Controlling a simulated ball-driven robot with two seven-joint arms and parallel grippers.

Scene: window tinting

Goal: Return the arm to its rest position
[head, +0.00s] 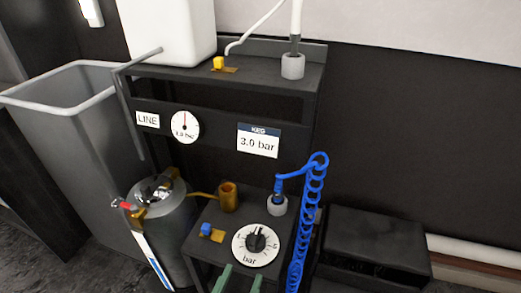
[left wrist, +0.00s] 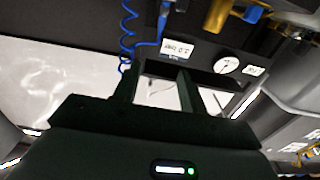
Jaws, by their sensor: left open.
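My left gripper (head: 239,281) shows only as two green fingertips at the bottom edge of the head view, in front of the lower shelf and below the dial. The fingers are apart with nothing between them. In the left wrist view the gripper (left wrist: 158,92) also shows open and empty, its two dark fingers pointing towards the stand, which appears upside down. The rest of the left arm is hidden in the head view. My right gripper is in neither view.
A dark stand (head: 315,60) carries a bar dial (head: 256,245), a round gauge (head: 185,127) and a "3.0 bar" sign (head: 258,141). A coiled blue hose (head: 316,180) hangs right of the dial. A metal keg (head: 160,215) and a grey bin (head: 75,135) stand left.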

